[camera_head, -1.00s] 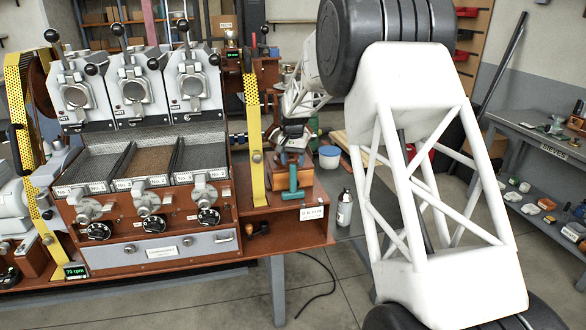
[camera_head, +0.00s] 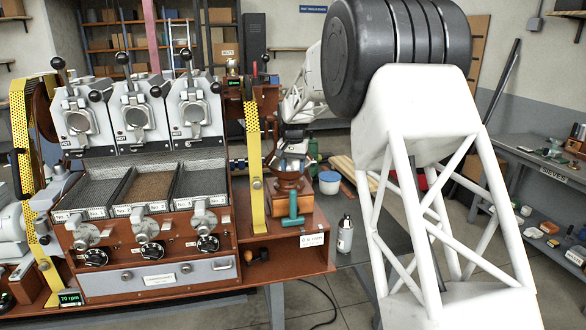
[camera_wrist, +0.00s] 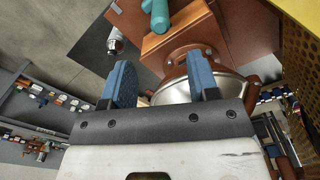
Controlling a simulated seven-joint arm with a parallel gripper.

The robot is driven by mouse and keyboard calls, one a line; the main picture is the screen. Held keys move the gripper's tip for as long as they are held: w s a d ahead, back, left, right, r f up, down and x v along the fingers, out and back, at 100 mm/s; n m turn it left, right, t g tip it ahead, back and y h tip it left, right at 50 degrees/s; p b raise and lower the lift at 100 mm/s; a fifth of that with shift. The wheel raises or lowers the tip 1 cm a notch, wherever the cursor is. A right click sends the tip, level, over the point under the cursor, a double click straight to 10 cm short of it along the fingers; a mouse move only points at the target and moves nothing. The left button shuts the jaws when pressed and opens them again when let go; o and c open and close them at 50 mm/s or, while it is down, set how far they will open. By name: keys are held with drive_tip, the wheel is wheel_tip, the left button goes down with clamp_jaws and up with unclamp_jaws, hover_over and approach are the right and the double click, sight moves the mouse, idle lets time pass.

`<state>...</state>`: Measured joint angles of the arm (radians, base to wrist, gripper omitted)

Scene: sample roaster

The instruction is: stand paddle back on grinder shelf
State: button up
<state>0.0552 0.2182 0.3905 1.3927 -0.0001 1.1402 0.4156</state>
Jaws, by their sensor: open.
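My gripper (camera_head: 292,166) is at the wooden grinder (camera_head: 300,206), at the right end of the brown bench. In the wrist view, its blue fingers (camera_wrist: 160,82) are apart, and the grinder's silver bowl (camera_wrist: 225,83) shows beyond the right finger. I cannot tell whether a finger touches it. A teal T-shaped handle (camera_head: 293,208) is at the grinder's front; the teal piece also shows in the wrist view (camera_wrist: 157,14). No paddle can be made out for sure. A small dark and brown handled object (camera_head: 257,254) lies on the lower shelf, too small to identify.
A yellow perforated upright (camera_head: 255,180) stands close to the grinder's left. A silver bottle (camera_head: 345,235) and a white-blue tub (camera_head: 329,182) are to its right. The roaster bank (camera_head: 140,115) fills the left. My white arm hides part of the right side.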

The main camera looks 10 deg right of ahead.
idle(0.4)
drive_tip(key=s+a+r+n, duration=0.1)
drive_tip(key=s+r, duration=0.2)
drive_tip(key=s, duration=0.7)
drive_tip(key=s+a+r+n+t, duration=0.1)
drive_tip(key=s+r, duration=0.3)
drive_tip(key=s, duration=0.6)
drive_tip(key=s+a+r+n, duration=0.1)
drive_tip(key=s+r, duration=0.2)
drive_tip(key=s, duration=0.7)
drive_tip(key=s+f+n, duration=0.1)
drive_tip(key=s+f, duration=0.2)
drive_tip(key=s, duration=1.2)
drive_tip(key=s+a+f+n+t, duration=0.1)
drive_tip(key=s+f, duration=0.3)
drive_tip(key=s, duration=1)
drive_tip(key=shift+s+a+t, duration=0.25)
drive_tip(key=shift+s+t, duration=0.05)
drive_tip(key=shift+s, duration=0.1)
